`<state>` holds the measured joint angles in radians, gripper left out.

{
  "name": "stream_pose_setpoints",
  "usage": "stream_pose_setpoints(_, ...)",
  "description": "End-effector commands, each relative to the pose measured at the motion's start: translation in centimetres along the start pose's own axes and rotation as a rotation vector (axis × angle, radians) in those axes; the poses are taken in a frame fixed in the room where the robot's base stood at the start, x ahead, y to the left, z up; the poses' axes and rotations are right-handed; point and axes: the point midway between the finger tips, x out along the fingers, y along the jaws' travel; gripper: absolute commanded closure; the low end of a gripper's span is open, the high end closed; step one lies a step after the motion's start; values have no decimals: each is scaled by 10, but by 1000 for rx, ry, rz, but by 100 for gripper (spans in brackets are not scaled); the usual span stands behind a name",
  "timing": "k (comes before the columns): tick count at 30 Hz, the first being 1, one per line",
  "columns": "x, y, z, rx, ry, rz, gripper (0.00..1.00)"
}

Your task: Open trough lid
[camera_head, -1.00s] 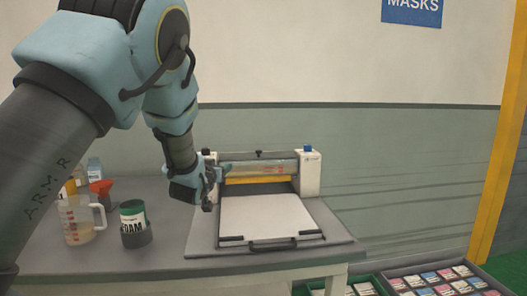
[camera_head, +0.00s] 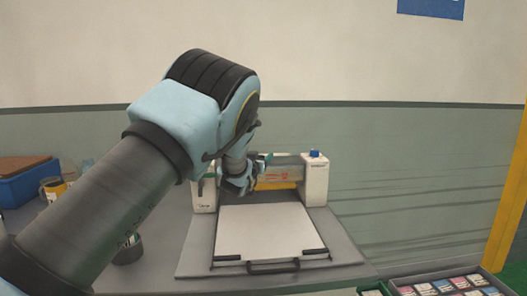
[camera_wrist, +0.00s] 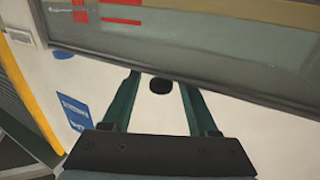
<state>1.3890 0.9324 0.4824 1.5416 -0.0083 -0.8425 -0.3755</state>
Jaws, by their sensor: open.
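The trough is the see-through grey box (camera_head: 283,170) between two white end posts of a bench machine. Its clear, grey-edged panel, with red and tan marks behind it, fills the top of the wrist view (camera_wrist: 215,45). A small black knob (camera_wrist: 160,86) shows just beyond the panel's edge, between my fingers in that view. My gripper (camera_wrist: 160,80) is open, with two green fingers pointing toward the panel. In the head view my gripper (camera_head: 250,175) is at the trough's left end, by the left post, and hides part of it. I cannot tell whether a finger touches anything.
A white plate (camera_head: 268,232) with a black front handle (camera_head: 273,267) lies before the trough. The right post (camera_head: 314,180) has a blue knob. A blue bin (camera_head: 25,185) stands far left. My arm partly hides a dark can (camera_head: 128,252). Trays of small packs (camera_head: 445,285) lie low at right.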

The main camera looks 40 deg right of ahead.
Motion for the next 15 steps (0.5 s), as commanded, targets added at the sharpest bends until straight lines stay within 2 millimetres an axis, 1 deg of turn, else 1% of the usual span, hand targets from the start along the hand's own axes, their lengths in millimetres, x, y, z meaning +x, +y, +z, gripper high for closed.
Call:
stream_pose_setpoints(1, 7, 0, -1, 1, -1, 0, 40)
stream_pose_setpoints(3, 15, -1, -2, 1, 0, 0, 40)
stream_pose_setpoints(6, 23, -1, -1, 1, 0, -1, 40)
stream_pose_setpoints(10, 27, -1, 0, 0, 0, -1, 40)
stream_pose_setpoints(15, 28, -1, 0, 0, 0, -1, 40)
